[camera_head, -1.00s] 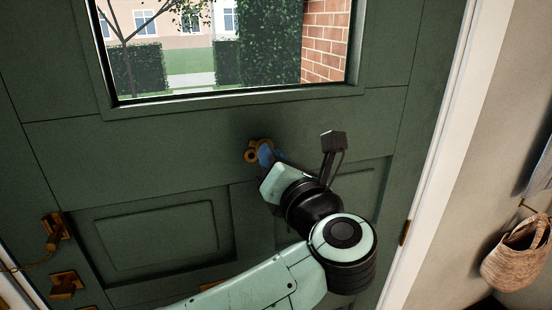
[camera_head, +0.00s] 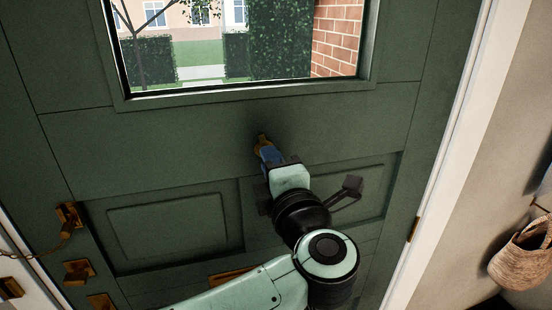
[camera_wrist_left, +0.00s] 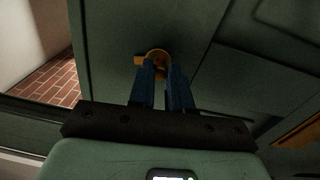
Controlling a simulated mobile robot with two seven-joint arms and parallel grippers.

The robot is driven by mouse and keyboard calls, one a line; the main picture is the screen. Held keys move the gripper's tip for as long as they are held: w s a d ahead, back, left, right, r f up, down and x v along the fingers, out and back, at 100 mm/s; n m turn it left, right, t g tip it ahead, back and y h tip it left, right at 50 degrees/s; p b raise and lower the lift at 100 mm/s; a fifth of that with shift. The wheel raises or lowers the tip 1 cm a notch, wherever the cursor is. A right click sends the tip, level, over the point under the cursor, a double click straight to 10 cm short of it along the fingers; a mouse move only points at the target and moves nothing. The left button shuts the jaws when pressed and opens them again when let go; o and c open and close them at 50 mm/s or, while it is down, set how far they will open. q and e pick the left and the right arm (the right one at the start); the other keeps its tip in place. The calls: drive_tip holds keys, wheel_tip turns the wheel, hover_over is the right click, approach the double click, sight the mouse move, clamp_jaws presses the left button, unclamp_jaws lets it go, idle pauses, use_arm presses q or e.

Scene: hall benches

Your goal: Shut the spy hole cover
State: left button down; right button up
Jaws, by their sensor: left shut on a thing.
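The brass spy hole fitting with its cover (camera_head: 262,139) is on the green door (camera_head: 150,150), below the window. In the left wrist view, a round brass part (camera_wrist_left: 158,56) sits at the fingertips, with a small brass tab sticking out to its left. My left gripper (camera_head: 266,150) has blue fingers and is shut on the spy hole cover, with the fingertips against the brass. The fingers hide part of the fitting, so I cannot tell whether the cover lies fully over the hole. My right gripper is not in view.
A window (camera_head: 240,45) is above the fitting. A brass chain lock (camera_head: 68,217) and a latch (camera_head: 78,271) are at the door's left edge. A brass plate (camera_head: 230,277) is lower down, behind my arm. A wicker basket (camera_head: 522,255) hangs on the right wall.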

use_arm(q)
drive_tip(key=shift+a+m, duration=0.35)
drive_tip(key=shift+m, duration=0.85)
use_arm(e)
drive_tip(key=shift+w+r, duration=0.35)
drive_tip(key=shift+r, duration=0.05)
use_arm(q)
drive_tip(key=shift+s, duration=0.1)
drive_tip(key=c, duration=1.1)
unclamp_jaws()
drive_tip(key=shift+o, duration=0.2)
drive_tip(key=shift+s, duration=0.1)
drive_tip(key=b+v, duration=0.2)
drive_tip(key=v, duration=1.1)
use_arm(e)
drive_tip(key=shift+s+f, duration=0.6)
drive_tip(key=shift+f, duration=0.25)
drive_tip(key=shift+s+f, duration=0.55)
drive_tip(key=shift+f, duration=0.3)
